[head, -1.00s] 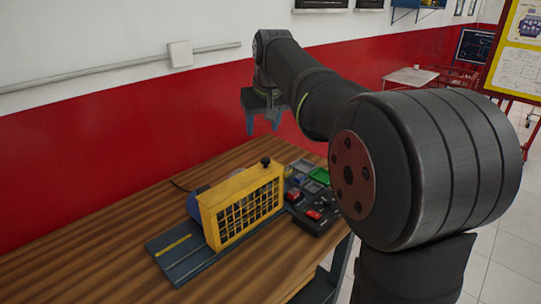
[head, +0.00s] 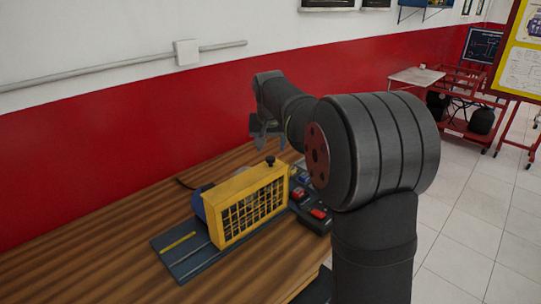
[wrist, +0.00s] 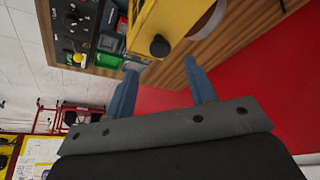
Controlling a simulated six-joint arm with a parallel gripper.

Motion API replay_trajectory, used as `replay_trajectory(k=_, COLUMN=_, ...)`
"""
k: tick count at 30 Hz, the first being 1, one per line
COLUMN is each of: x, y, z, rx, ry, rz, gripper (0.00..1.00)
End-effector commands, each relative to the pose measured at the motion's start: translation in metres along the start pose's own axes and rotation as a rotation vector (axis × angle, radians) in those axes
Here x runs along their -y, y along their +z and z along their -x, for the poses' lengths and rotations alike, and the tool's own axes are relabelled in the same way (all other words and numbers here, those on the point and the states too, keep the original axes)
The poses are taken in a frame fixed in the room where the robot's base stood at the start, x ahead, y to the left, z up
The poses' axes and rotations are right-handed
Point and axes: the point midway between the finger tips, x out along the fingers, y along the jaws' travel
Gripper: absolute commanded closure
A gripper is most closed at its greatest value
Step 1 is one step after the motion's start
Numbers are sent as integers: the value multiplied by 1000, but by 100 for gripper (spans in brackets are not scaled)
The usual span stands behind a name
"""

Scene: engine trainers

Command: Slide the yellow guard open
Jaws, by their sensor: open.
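The yellow guard (head: 246,203) is a box-shaped frame with a dark mesh front, standing on a dark base plate (head: 183,257) on the wooden bench. A black knob (head: 270,160) sits on top at its right end. In the wrist view the guard (wrist: 172,20) shows at the top edge, with the knob (wrist: 159,45) facing the camera. My gripper (head: 266,146) is above and behind the guard's knob end in the head view, apart from it. Its two blue-grey fingers (wrist: 160,80) are spread with nothing between them; the knob lies beyond their tips.
A dark control box with a red button (head: 318,213) stands right of the guard. Green trays (wrist: 108,60) and a panel with a yellow knob (wrist: 78,57) show in the wrist view. The wooden bench (head: 90,260) is clear at left. A red wall (head: 80,180) rises behind.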

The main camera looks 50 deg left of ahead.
Motion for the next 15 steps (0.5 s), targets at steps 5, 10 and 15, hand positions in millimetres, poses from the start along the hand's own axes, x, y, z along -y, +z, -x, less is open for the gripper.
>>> replay_trajectory(k=5, x=0, y=1, z=-34, rx=2, ry=1, rz=0, gripper=50)
replay_trajectory(k=10, x=0, y=0, z=-52, rx=0, ry=0, rz=0, gripper=50)
replay_trajectory(k=15, x=0, y=0, z=-58, rx=0, ry=0, rz=0, gripper=50)
